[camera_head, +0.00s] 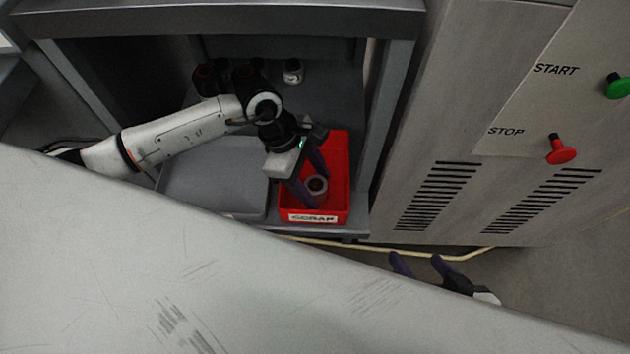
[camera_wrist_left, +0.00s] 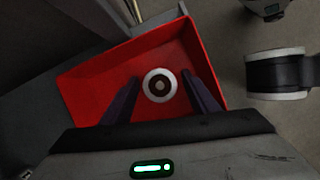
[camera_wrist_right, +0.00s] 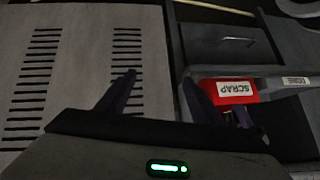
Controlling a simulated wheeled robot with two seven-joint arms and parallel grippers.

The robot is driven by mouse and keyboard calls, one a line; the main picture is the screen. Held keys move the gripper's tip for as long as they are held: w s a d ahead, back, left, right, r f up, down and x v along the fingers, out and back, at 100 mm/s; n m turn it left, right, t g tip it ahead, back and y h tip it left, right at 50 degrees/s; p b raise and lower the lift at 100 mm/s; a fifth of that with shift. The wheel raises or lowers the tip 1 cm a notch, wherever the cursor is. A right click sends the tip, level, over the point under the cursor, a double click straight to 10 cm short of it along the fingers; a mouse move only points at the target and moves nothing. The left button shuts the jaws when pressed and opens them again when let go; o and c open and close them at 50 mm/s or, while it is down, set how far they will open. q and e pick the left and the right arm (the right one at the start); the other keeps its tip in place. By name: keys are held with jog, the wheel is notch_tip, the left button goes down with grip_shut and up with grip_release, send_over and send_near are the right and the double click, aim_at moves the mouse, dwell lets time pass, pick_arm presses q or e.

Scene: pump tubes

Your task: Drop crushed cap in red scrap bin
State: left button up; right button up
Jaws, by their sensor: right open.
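The red scrap bin (camera_head: 338,208) stands on a grey shelf, with a white SCRAP label on its front. The cap (camera_head: 317,184), a pale ring with a dark centre, shows inside the bin's outline. In the left wrist view the cap (camera_wrist_left: 160,85) appears between and beyond the fingers, with a small gap on each side. Whether it rests on the bin floor is hard to tell. My left gripper (camera_head: 321,192) is over the bin, fingers apart and pointing down into it. My right gripper (camera_head: 415,259) is open and empty, partly hidden behind the pale surface in front.
A grey tray (camera_head: 214,178) sits left of the bin. Small dark items and a small white-topped item (camera_head: 292,71) stand further back on the shelf.

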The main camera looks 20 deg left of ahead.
pick_arm(q)
jog(key=shift+r, duration=0.2)
jog(key=p+v, duration=0.2)
jog(key=v, duration=0.5)
pick_arm(e)
jog(key=shift+s+d+r+m+t, duration=0.3)
jog(key=shift+d+r+t, duration=0.2)
jog(key=shift+d+r, duration=0.15)
